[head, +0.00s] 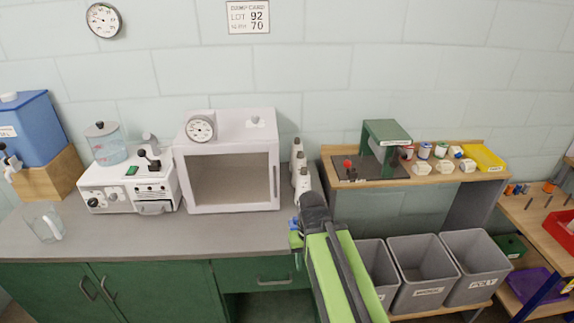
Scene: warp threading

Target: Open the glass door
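A white cabinet (232,133) with a dial on top stands on the grey counter. Its front has a glass door (228,182) in a pale frame, which looks shut. A vertical handle (275,180) runs along the door's right side. My gripper (296,228) is at the counter's front edge, to the right of and below the handle, apart from the door. My own arm covers much of the gripper, and its fingers are too small to tell open from shut.
A white bottle-like stand (299,172) stands close to the cabinet's right side. A white machine (130,187) is left of it, and a glass jug (44,222) is further left. The grey counter (180,236) in front of the door is clear. Grey bins (423,270) stand at the right.

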